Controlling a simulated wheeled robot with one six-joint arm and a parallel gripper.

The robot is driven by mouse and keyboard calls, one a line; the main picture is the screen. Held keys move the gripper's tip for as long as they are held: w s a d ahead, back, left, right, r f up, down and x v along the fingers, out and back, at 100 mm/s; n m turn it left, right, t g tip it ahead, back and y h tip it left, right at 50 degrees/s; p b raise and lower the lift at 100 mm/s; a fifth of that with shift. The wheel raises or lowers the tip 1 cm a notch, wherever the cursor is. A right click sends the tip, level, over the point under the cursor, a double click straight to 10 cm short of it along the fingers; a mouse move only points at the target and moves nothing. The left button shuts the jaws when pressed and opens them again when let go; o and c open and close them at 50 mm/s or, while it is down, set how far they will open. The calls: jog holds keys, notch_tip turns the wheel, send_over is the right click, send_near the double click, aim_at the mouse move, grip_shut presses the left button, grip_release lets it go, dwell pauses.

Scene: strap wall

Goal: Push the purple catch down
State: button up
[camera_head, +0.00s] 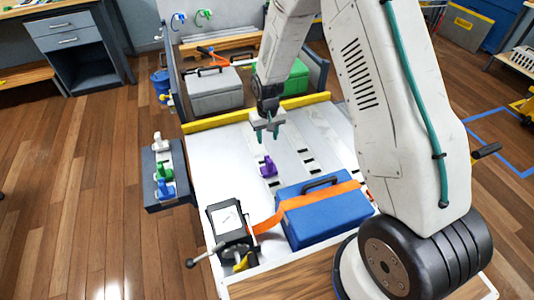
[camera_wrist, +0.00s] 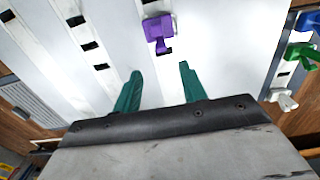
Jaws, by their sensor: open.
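The purple catch (camera_head: 268,167) sits on a slotted strip of the white surface, a little left of the blue case. It also shows in the wrist view (camera_wrist: 158,32), at the top middle, beyond my fingertips. My gripper (camera_head: 267,133) hangs above the white surface, behind the catch in the head view. In the wrist view my gripper (camera_wrist: 160,72) has two green fingers spread apart with nothing between them. The fingers do not touch the catch.
A blue case (camera_head: 320,215) with an orange strap (camera_head: 265,222) lies in front, next to a black ratchet box (camera_head: 230,222). White, green and blue catches (camera_head: 162,172) stand on a side block at left. A yellow bar (camera_head: 255,116) crosses behind; grey (camera_head: 215,92) and green cases stand beyond.

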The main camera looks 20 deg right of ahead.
aim_at(267, 156)
notch_tip(267, 156, down, 10)
jog(key=shift+w+a+r, duration=0.1)
dwell(0.4)
grip_shut()
